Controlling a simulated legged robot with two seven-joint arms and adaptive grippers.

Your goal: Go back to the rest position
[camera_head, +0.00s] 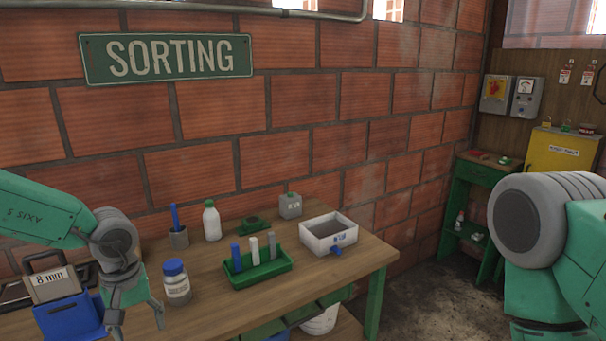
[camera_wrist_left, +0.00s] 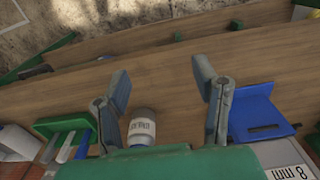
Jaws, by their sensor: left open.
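My left gripper (camera_head: 136,318) hangs over the left part of the wooden table (camera_head: 215,300) in the head view. In the left wrist view its two fingers (camera_wrist_left: 160,82) are spread apart with nothing between the tips. A white jar with a blue lid (camera_head: 177,284) stands just right of the gripper; the jar (camera_wrist_left: 141,128) also shows near the finger bases in the wrist view.
A green rack (camera_head: 262,273) with blue, white and grey pieces is on the table. A white bin (camera_head: 328,232) is at the right. Bare wood lies in front.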

